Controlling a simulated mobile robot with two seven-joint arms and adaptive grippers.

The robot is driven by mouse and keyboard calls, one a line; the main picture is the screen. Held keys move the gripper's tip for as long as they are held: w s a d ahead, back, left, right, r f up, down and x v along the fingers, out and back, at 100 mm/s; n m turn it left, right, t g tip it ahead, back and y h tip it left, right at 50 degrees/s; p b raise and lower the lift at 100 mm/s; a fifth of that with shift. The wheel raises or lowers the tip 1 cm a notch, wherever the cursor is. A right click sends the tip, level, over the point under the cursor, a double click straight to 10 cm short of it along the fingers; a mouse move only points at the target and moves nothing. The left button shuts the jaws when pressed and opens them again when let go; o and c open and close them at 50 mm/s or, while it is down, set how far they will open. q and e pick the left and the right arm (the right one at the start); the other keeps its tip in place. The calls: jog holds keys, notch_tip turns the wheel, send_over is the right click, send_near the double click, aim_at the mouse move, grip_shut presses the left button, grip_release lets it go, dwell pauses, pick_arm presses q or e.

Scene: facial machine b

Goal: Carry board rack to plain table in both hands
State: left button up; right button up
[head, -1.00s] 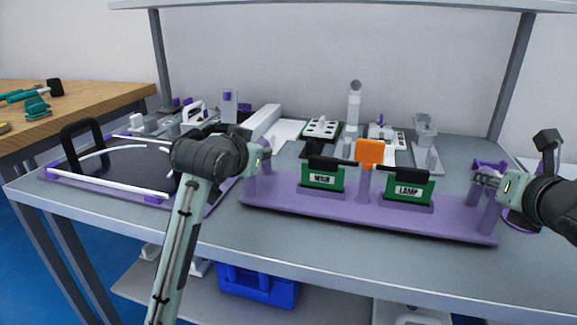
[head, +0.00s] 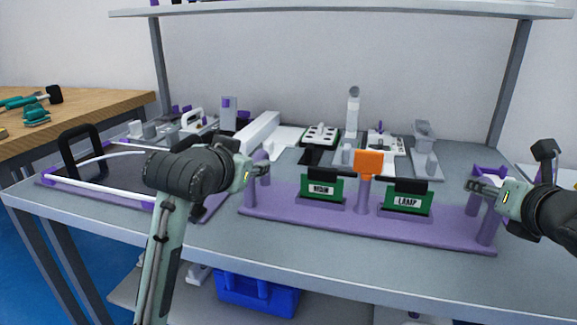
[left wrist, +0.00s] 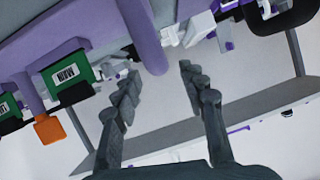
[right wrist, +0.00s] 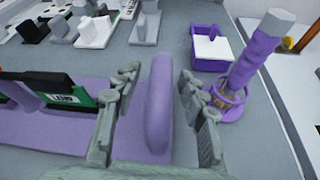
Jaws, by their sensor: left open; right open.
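The board rack (head: 330,219) is a long purple base on the grey workbench. It carries a green MAIN board (head: 320,190), a green LAMP board (head: 407,199) and an orange tab (head: 369,163) on a middle post. Purple handles rise at its left end (head: 261,180) and right end (head: 488,225). My left gripper (head: 265,170) is open at the left handle; in the left wrist view a purple handle post (left wrist: 145,38) shows just beyond its fingertips. My right gripper (head: 472,187) is open; in the right wrist view its fingers lie either side of the right handle (right wrist: 159,100).
A purple-edged tray with a black handle (head: 83,152) stands left of the rack. Several small fixtures sit behind it. A purple holder with a grey-topped cylinder (right wrist: 255,55) is close beside the right handle. A wooden table (head: 75,107) is at far left.

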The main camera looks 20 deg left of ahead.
jog(key=shift+s+r, duration=0.1)
jog(key=shift+s, duration=0.2)
pick_arm(q)
jog(key=shift+v, duration=1.1)
pick_arm(e)
jog(key=v, duration=0.7)
jog(key=shift+w, duration=0.1)
pick_arm(q)
jog(key=s+a+p, duration=0.2)
jog(key=a, duration=0.3)
jog(key=shift+a, duration=0.35)
pick_arm(e)
notch_tip(320, 180, up, 2)
jog(key=shift+r, duration=0.1)
jog(key=shift+d, duration=0.1)
